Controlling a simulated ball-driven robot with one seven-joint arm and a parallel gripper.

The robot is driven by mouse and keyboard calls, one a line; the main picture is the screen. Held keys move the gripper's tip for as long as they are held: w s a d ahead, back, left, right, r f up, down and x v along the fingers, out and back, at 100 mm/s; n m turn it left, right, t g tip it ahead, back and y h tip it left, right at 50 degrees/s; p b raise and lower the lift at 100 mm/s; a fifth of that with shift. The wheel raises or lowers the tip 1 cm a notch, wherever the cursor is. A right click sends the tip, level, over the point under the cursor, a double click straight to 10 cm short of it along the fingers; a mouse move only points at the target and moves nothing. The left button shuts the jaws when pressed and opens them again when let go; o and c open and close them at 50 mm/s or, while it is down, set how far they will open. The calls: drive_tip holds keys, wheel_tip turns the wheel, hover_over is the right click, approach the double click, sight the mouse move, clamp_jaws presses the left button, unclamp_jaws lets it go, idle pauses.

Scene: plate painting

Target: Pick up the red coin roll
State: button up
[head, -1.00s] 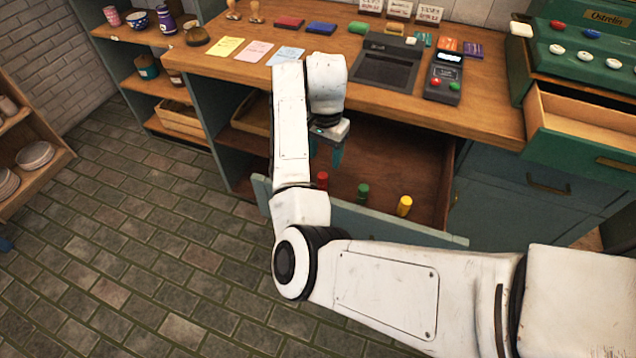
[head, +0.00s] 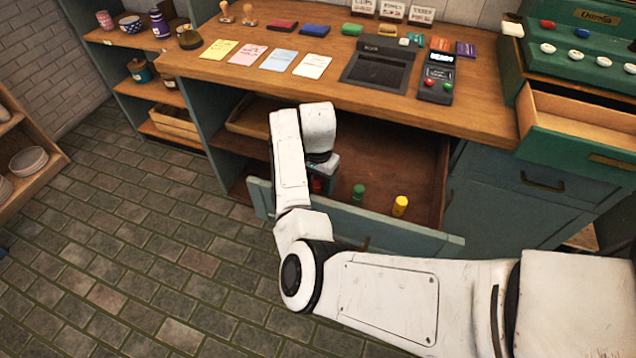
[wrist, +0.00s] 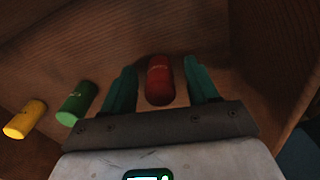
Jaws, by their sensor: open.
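The red coin roll (wrist: 159,80) stands in the open drawer. In the wrist view it lies between the two teal fingers of my gripper (wrist: 160,85), with a gap on each side. My gripper is open and reaches down into the drawer. In the head view only a little of the red roll (head: 317,184) shows below my wrist, and my fingers are mostly hidden there. The green coin roll (head: 358,193) and the yellow coin roll (head: 400,205) stand to its right; in the wrist view they are on the left.
The drawer front (head: 350,226) rises close to the rolls. The counter (head: 300,95) overhangs the drawer's back and carries cards, a dark tray (head: 378,68) and a card terminal (head: 437,82).

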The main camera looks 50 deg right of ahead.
clamp_jaws()
idle(0.5)
drive_tip(key=shift+r, duration=0.1)
